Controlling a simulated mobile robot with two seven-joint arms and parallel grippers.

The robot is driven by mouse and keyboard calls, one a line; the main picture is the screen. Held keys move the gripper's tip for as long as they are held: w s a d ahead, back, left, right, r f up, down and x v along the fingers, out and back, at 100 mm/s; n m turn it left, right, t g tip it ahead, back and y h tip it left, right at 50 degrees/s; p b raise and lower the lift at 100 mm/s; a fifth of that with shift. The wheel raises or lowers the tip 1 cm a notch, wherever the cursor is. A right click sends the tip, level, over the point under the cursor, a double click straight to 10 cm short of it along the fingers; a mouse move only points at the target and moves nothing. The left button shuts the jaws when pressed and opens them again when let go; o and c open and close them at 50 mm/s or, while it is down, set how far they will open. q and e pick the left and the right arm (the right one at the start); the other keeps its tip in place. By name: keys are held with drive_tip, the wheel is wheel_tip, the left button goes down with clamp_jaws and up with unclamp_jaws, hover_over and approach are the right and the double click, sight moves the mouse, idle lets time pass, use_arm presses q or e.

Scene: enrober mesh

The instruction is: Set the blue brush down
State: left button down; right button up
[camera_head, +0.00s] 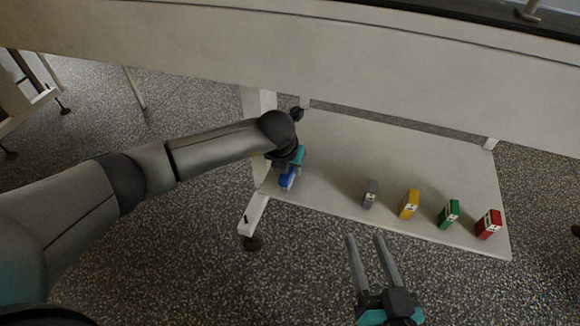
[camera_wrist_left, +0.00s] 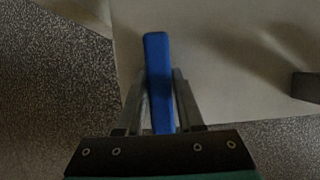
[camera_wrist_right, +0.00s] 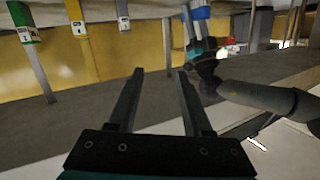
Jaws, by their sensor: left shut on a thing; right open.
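The blue brush (camera_head: 286,181) is at the left end of the pale low shelf (camera_head: 335,150). My left gripper (camera_head: 291,172) is shut on it, reaching in from the left. In the left wrist view the blue brush (camera_wrist_left: 158,80) stands out between the two fingers (camera_wrist_left: 160,100), with the pale shelf surface behind it. I cannot tell whether the brush touches the shelf. The arm's wrist hides part of the grip in the head view. My right gripper (camera_head: 368,246) is open and empty, in front of the shelf's front edge.
A grey block (camera_head: 371,194), a yellow block (camera_head: 409,204), a green block (camera_head: 448,214) and a red block (camera_head: 488,224) stand along the shelf's front edge. A large pale machine panel (camera_head: 300,65) overhangs the shelf. The shelf's middle and back are clear.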

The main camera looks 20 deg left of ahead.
use_arm(q)
drive_tip(key=shift+f, duration=0.15)
drive_tip(key=c, duration=0.5)
unclamp_jaws()
drive_tip(key=shift+c, duration=0.2)
drive_tip(key=shift+s+r, duration=0.1)
drive_tip(key=shift+r, duration=0.3)
drive_tip(key=shift+s+r+p, duration=0.3)
drive_tip(key=shift+r+p, duration=0.35)
drive_tip(key=shift+p+v, duration=0.6)
drive_tip(key=shift+v, duration=0.35)
drive_tip(key=shift+p+v, duration=0.6)
drive_tip(key=shift+v, duration=0.5)
drive_tip(key=shift+s+r+p, duration=0.25)
drive_tip(key=shift+r+p, duration=0.15)
drive_tip(key=shift+r, duration=0.25)
use_arm(e)
drive_tip(key=s+d+f+g+h, duration=0.2)
drive_tip(key=d+g+h, duration=0.2)
drive_tip(key=d+g, duration=0.3)
drive_tip(key=shift+s+d+f+g, duration=0.2)
drive_tip(key=shift+s+d+g, duration=0.1)
drive_tip(key=shift+d+g, duration=0.1)
